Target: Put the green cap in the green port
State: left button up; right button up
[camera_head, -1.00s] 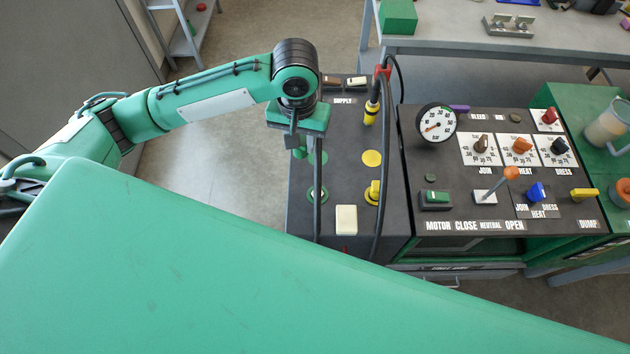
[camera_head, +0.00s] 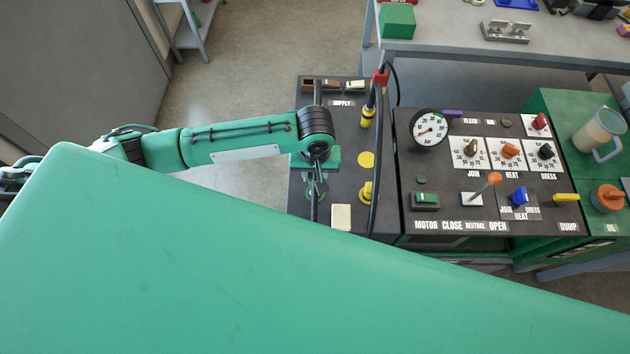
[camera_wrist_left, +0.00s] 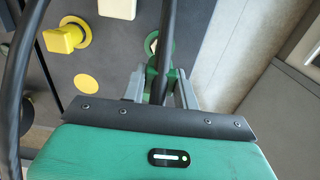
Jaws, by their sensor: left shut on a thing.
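My left gripper (camera_head: 316,188) is over the left column of the dark supply panel, close to the green port. It is shut on the green cap, which shows between the fingers in the left wrist view (camera_wrist_left: 173,74); the fingers and a black hose partly cover it. The green port (camera_wrist_left: 151,42) shows as a green ring with a pale middle, just beyond the cap. In the head view the port (camera_head: 308,194) is partly hidden by the gripper. I cannot tell whether cap and port touch. My right gripper is not in view.
A black hose (camera_wrist_left: 167,40) passes right over the gripper. The yellow cap (camera_head: 367,191), yellow disc (camera_head: 366,159) and a cream block (camera_head: 341,217) are to the right. The control panel with gauge (camera_head: 429,129) and knobs stands further right. A large green surface hides the foreground.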

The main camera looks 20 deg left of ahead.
pick_arm(q)
notch_tip(320, 180, down, 6)
jog(key=shift+f+p, duration=0.1)
jog(key=shift+p, duration=0.3)
jog(key=o, duration=0.9)
jog(key=shift+o, duration=0.2)
notch_tip(320, 180, up, 12)
jog(key=shift+r+b, duration=0.1)
jog(key=shift+b, duration=0.8)
